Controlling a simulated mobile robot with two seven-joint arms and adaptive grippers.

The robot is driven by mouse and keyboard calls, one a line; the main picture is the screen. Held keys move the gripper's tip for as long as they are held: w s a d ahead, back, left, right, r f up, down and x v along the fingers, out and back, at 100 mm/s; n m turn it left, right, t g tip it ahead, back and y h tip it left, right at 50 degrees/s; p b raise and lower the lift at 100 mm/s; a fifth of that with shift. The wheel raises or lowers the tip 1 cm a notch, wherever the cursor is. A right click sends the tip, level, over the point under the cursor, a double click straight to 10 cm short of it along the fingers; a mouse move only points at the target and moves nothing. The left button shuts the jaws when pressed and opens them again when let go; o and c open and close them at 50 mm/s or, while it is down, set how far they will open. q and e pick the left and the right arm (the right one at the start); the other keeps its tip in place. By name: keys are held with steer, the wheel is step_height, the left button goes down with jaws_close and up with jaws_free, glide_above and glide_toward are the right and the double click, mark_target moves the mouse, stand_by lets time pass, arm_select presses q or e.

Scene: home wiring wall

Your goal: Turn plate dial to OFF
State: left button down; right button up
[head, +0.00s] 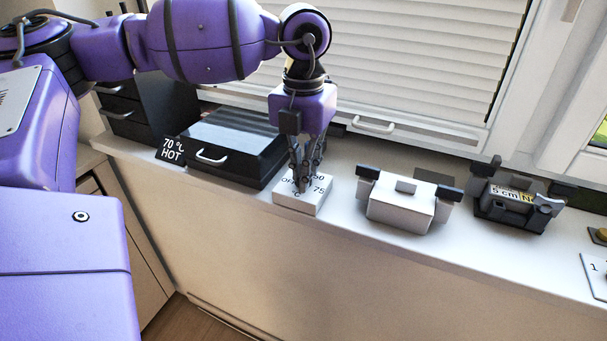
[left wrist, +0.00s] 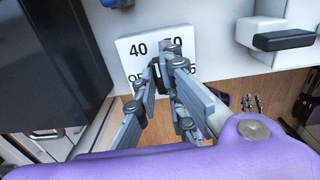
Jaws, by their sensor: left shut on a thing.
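My left gripper (head: 305,184) comes down from above, fingers pointing at the dial's top. In the left wrist view the gripper (left wrist: 162,72) is shut on a small dark knob (left wrist: 157,77) at the middle of the face. The fingers hide most of the knob, so I cannot tell which mark it points to.
A black hot plate (head: 232,140) with a "70 °C HOT" sign (head: 172,148) stands left of the dial. A white device with black clamps (head: 400,205) and a dark device (head: 510,205) stand to the right. The window blind (head: 400,60) is behind.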

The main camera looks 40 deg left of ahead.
arm_select(q)
steer(key=shift+n+p, duration=0.35)
steer(key=shift+n, duration=0.45)
steer(key=shift+n, duration=0.8)
steer(key=shift+n+p, duration=0.35)
steer(key=shift+n, duration=0.05)
